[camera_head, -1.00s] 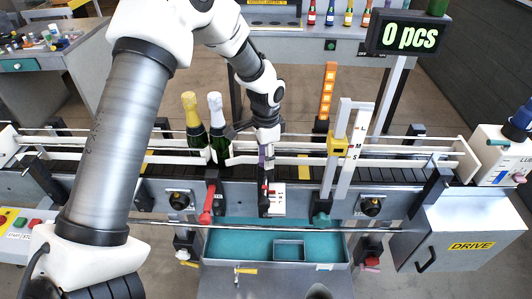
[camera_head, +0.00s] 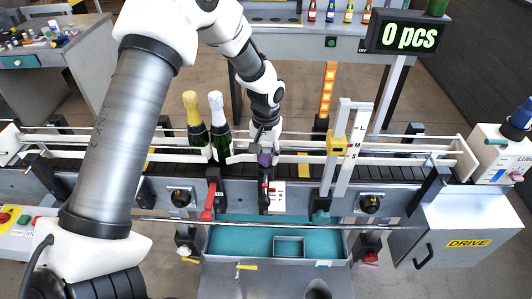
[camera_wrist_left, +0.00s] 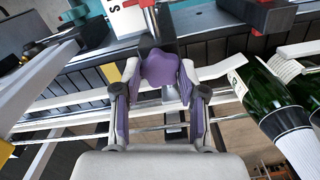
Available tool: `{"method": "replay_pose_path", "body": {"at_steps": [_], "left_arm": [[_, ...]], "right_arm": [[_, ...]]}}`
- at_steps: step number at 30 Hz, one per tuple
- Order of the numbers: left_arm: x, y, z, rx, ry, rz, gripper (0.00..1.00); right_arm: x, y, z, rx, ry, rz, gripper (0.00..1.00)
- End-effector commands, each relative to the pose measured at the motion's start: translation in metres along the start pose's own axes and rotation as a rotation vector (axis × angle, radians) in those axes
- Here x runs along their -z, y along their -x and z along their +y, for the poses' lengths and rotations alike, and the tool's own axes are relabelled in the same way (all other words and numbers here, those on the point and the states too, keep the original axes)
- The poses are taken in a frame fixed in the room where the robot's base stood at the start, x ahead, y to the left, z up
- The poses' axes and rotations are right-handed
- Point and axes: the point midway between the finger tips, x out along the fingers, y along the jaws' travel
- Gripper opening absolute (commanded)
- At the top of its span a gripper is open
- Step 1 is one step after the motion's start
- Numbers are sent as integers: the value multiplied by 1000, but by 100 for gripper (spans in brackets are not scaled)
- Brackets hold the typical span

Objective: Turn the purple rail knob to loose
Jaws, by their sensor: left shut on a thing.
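The purple rail knob (camera_wrist_left: 160,68) is lobed and sits between the fingertips of my left gripper (camera_wrist_left: 159,85) in the left wrist view. The gripper is shut on it, with a finger on each side. In the head view the left gripper (camera_head: 265,148) points down at the conveyor's front rail, and the knob (camera_head: 265,158) shows only partly beneath it. The knob's loose or tight setting cannot be read. My right gripper is not in view.
Two foil-topped bottles, one gold (camera_head: 195,120) and one white (camera_head: 219,128), stand on the conveyor just left of the gripper. A red lever (camera_head: 208,206) is on the front panel. A size scale with a yellow slider (camera_head: 337,146) stands to the right.

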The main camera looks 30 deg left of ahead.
Motion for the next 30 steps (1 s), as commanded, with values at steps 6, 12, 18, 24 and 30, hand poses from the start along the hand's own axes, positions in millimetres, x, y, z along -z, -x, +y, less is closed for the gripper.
{"method": "replay_pose_path", "body": {"at_steps": [6, 12, 18, 24, 30], "left_arm": [[-3, -3, 0, 2, 126, -11, 6], [-3, -3, 0, 2, 188, -10, 6], [-3, -3, 0, 3, 208, -10, 6], [-3, -3, 0, 2, 208, -10, 6], [-3, -3, 0, 2, 207, -8, 66]], "right_arm": [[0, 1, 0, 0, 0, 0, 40], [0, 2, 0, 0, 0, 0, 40], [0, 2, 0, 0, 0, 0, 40], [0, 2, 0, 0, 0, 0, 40], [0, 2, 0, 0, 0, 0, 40]]}}
